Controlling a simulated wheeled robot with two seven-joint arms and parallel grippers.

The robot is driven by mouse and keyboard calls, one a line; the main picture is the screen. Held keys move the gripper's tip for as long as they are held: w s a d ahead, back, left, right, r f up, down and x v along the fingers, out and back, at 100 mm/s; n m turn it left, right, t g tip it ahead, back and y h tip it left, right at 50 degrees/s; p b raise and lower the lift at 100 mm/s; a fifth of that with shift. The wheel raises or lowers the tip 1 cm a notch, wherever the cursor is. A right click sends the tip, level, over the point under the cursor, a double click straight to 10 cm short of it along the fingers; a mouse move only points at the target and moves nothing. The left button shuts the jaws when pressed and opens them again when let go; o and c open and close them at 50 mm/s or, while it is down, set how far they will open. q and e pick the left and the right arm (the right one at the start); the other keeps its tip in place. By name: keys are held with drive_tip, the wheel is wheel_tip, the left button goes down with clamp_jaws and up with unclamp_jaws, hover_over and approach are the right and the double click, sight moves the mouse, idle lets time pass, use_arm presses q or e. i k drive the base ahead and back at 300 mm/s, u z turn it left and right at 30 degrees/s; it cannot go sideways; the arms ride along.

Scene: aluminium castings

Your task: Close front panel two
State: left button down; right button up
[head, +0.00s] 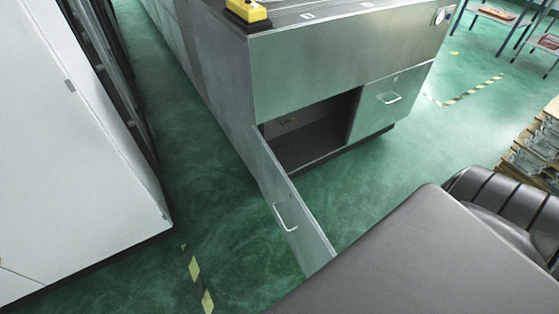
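An open metal front panel (283,204) hangs on the left edge of a grey metal cabinet (330,62). It swings out toward me and carries a white bar handle (285,217). The opening (310,131) behind it shows a dark, mostly empty inside. To its right a second front panel (391,97) with a similar handle (389,98) sits shut in the cabinet face. I cannot tell which panel is numbered two. Neither gripper is in view.
A tall white cabinet (70,140) stands at the left, with a green floor aisle (190,120) between. A yellow box (247,11) sits on the cabinet top. Castings in a crate (540,145) are at the right. Striped tape (470,92) marks the floor.

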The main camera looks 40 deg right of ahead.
sight(310, 247)
drive_tip(key=u, duration=0.2)
drive_tip(key=k, duration=0.95)
drive_tip(key=z, duration=1.3)
drive_tip(key=i, duration=0.5)
drive_tip(key=z, duration=0.1)
